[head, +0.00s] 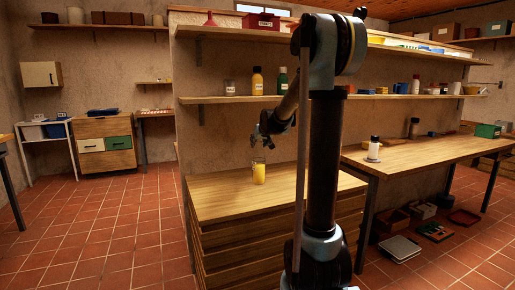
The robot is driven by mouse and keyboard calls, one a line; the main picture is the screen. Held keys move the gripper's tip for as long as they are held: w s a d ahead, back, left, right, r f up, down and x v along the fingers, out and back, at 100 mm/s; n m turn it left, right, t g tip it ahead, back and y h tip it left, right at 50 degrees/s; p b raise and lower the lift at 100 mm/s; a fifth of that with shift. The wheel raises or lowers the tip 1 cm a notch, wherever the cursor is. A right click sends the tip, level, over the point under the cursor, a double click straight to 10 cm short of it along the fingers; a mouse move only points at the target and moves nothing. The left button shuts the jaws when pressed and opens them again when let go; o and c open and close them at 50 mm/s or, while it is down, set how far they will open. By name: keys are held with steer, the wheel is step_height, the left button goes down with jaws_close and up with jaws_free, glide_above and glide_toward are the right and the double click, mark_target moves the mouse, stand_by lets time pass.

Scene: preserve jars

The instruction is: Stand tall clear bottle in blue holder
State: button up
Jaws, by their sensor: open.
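My gripper (262,141) is open and empty. It hangs in the air above the wooden cabinet top, over a small upright container (259,174) that looks yellow in its lower part and clear at its upper rim. A clear-looking bottle with a dark cap (374,149) stands upright on a pale round base on the right-hand table, well away from my gripper. I cannot tell which of these is the tall clear bottle. A small blue item (432,134) lies at the back of that table; I cannot tell whether it is the blue holder.
The cabinet top (220,193) is otherwise largely clear. A shelf (225,99) with several bottles and jars runs along the wall behind it. Another dark-capped jar (414,128) and a green box (487,131) stand on the right-hand table (440,155). Trays and boxes lie beneath it.

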steer(key=shift+v, duration=2.5)
